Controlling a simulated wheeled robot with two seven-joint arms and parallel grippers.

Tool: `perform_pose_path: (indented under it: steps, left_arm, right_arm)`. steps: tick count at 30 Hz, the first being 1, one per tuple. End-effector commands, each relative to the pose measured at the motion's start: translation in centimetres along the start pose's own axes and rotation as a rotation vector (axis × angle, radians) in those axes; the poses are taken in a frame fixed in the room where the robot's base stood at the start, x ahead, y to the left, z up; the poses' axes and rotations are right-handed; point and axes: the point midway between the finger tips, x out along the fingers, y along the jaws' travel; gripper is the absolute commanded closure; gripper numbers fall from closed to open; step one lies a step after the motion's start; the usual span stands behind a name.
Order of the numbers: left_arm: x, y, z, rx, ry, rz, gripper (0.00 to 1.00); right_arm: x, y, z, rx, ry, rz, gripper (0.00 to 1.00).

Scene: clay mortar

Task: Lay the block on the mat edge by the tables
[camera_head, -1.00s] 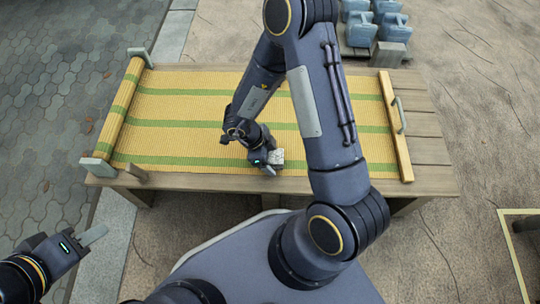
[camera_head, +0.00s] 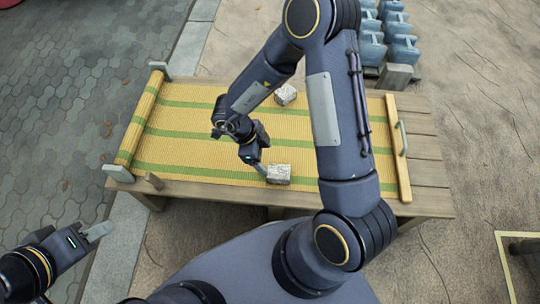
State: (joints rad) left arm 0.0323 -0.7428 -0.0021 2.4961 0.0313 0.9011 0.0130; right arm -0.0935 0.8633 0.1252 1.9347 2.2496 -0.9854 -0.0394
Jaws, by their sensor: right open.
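A pale, stone-like block (camera_head: 279,173) lies on the yellow and green striped mat (camera_head: 190,145) near its front edge. A second similar block (camera_head: 286,94) lies at the mat's far edge, behind my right arm's forearm. My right gripper (camera_head: 262,168) is open at the left side of the front block; I cannot tell whether a finger touches it. My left gripper (camera_head: 100,232) hangs at the lower left, off the table and empty; its opening cannot be made out.
The mat covers most of a wooden table (camera_head: 428,172), with a rolled end at left and a wooden bar (camera_head: 398,148) with a handle at right. Blue jugs (camera_head: 402,48) stand behind the table. A yellow-edged frame (camera_head: 508,262) is at the lower right.

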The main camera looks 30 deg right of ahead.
Motion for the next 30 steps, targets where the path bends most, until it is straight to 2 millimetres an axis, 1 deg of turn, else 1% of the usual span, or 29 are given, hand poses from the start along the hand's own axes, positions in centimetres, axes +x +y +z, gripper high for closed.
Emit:
perform_pose_path:
  steps: [2, 5, 6, 8, 9, 11, 12, 14, 15, 17, 18, 20, 21, 23, 24, 27, 30]
  left_arm:
    - [-0.2, 0.1, -0.1, 0.000, 0.000, 0.000, 0.64]
    - [-0.2, 0.1, -0.1, 0.000, 0.000, 0.000, 0.64]
    - [-0.2, 0.1, -0.1, 0.000, 0.000, 0.000, 0.64]
    - [-0.2, 0.1, -0.1, 0.000, -0.001, 0.000, 0.64]
    - [-0.1, 0.1, -0.1, 0.000, -0.001, 0.000, 0.64]
    - [-0.1, 0.1, -0.1, 0.000, -0.001, 0.000, 0.64]
    - [-0.1, 0.1, -0.1, 0.000, -0.001, 0.000, 0.64]
    - [-0.1, 0.1, -0.1, 0.000, 0.000, 0.000, 0.64]
    - [-0.1, 0.1, -0.1, 0.000, -0.001, 0.000, 0.64]
    - [-0.1, 0.1, -0.1, 0.000, 0.000, 0.000, 0.64]
    - [-0.1, 0.1, -0.1, 0.000, -0.001, 0.000, 0.64]
    - [-0.1, 0.1, -0.1, 0.000, 0.000, 0.000, 0.64]
    - [-0.1, 0.1, -0.1, 0.000, 0.000, 0.000, 0.64]
    - [-0.1, 0.1, -0.1, 0.000, 0.000, 0.000, 0.64]
    - [-0.1, 0.1, -0.1, 0.000, 0.000, 0.000, 0.64]
    - [-0.1, 0.1, -0.1, 0.000, 0.000, 0.000, 0.64]
    - [-0.1, 0.1, -0.1, 0.000, 0.000, 0.000, 0.64]
  right_arm:
    - [-0.9, -0.8, 0.0, -0.003, -0.027, -0.031, 0.27]
    - [-3.1, -3.9, 0.1, -0.023, -0.141, -0.160, 0.27]
    - [-4.8, -5.7, 0.1, -0.043, -0.211, -0.245, 0.27]
    - [-8.2, -8.4, -0.2, -0.093, -0.333, -0.398, 0.27]
    - [-10.9, -9.9, -0.5, -0.141, -0.417, -0.508, 0.27]
    - [-15.3, -11.3, -1.4, -0.236, -0.532, -0.676, 0.27]
    - [-18.2, -11.5, -2.1, -0.314, -0.597, -0.782, 0.27]
    - [-22.1, -10.8, -3.3, -0.446, -0.673, -0.925, 0.27]
    - [-24.2, -9.7, -4.3, -0.545, -0.709, -1.011, 0.27]
    - [-26.7, -7.3, -5.8, -0.706, -0.740, -1.120, 0.27]
    - [-27.7, -5.4, -6.9, -0.822, -0.745, -1.178, 0.27]
    - [-28.3, -2.3, -8.6, -1.001, -0.729, -1.240, 0.27]
    - [-28.1, -0.2, -9.8, -1.118, -0.703, -1.263, 0.27]
    - [-27.0, 2.8, -11.5, -1.284, -0.647, -1.268, 0.27]
    - [-25.9, 4.5, -12.6, -1.383, -0.603, -1.255, 0.27]
    - [-22.9, 7.7, -15.2, -1.572, -0.493, -1.189, 0.27]
    - [-20.5, 9.6, -17.1, -1.681, -0.408, -1.118, 0.27]
